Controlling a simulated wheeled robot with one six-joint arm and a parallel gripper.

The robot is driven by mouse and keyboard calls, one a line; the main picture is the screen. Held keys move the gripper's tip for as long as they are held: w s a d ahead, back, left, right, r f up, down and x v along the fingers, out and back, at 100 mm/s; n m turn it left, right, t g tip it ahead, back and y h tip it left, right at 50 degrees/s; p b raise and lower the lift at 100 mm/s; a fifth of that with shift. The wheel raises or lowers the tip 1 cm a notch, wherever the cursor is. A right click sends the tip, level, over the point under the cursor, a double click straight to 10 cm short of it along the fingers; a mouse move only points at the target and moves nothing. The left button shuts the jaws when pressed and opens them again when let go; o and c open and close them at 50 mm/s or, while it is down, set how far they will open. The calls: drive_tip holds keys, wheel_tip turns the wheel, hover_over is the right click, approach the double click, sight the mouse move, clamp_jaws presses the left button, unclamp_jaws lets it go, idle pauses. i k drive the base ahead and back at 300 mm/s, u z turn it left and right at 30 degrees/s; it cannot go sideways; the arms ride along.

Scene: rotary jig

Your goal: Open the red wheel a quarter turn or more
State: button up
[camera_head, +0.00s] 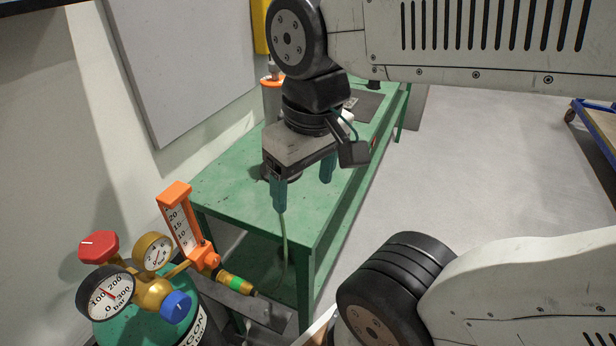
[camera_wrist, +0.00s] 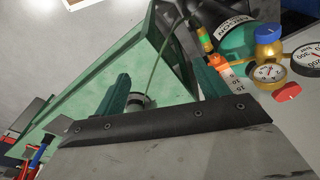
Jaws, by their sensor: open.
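The red wheel (camera_head: 98,246) is a faceted knob with a white mark on its face, at the left of the gas regulator on top of the green cylinder (camera_head: 130,328). It also shows in the wrist view (camera_wrist: 288,92) at the right edge. My gripper (camera_head: 304,188) hangs with its teal fingers pointing down over the front part of the green table, to the right of and apart from the wheel. In the wrist view both fingers show, and the regulator lies beyond the right one.
The regulator carries two gauges (camera_head: 106,292), a blue knob (camera_head: 176,306) and an orange flow meter (camera_head: 180,222) beside the red wheel. A hose runs to the green table (camera_head: 230,196). A grey wall panel (camera_head: 185,60) stands behind. Open floor lies to the right.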

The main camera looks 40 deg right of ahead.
sight(101, 245)
drive_tip(key=u, duration=0.65)
drive_tip(key=k, duration=0.3)
drive_tip(key=u, duration=0.1)
